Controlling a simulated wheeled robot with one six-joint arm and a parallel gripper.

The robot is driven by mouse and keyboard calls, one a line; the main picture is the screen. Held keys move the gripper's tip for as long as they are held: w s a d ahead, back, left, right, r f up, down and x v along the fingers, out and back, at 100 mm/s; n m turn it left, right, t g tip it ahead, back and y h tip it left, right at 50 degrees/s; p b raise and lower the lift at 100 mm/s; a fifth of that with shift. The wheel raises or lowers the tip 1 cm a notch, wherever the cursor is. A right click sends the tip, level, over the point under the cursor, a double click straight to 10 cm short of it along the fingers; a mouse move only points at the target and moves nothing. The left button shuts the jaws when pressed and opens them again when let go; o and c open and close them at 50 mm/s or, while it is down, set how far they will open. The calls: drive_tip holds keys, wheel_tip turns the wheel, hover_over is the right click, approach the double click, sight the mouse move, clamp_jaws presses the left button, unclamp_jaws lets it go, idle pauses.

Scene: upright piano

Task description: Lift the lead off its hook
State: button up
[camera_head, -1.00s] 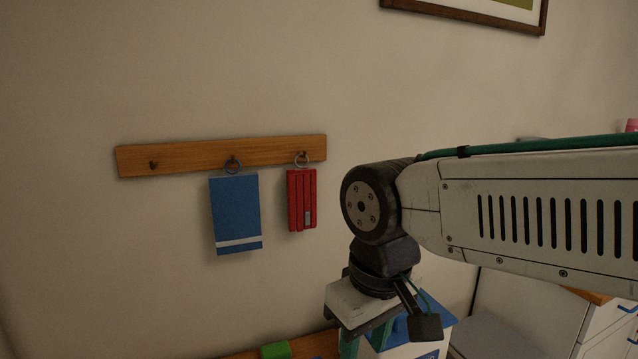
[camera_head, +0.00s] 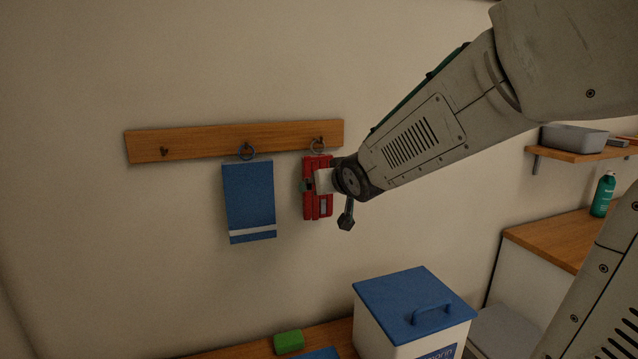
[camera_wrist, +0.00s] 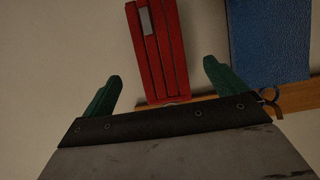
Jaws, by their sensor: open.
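The lead (camera_head: 326,208) is a red folded bundle with a grey clip. It hangs by a metal ring from the right hook of a wooden rail (camera_head: 190,142). My gripper (camera_head: 306,186) is in front of it and hides part of its middle. In the wrist view, the lead (camera_wrist: 158,50) shows upside down between my two green fingertips (camera_wrist: 162,72), with a gap on each side. My gripper is open and holds nothing. How far the fingers reach around the lead cannot be told.
A blue towel (camera_head: 248,195) hangs from the middle hook, left of the lead; it is close beside one finger in the wrist view. The left hook (camera_head: 164,151) is empty. Below are a blue-lidded bin (camera_head: 385,300) and a green block (camera_head: 289,341). A shelf (camera_head: 570,152) is at right.

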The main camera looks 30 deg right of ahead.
hover_over(315, 207)
drive_tip(key=w+d, duration=0.1)
drive_tip(key=d, duration=0.1)
drive_tip(key=f, duration=0.2)
drive_tip(key=shift+w+a+f, duration=0.1)
drive_tip(key=shift+a+f, duration=0.15)
drive_tip(key=shift+f, duration=0.1)
drive_tip(key=c, duration=1.1)
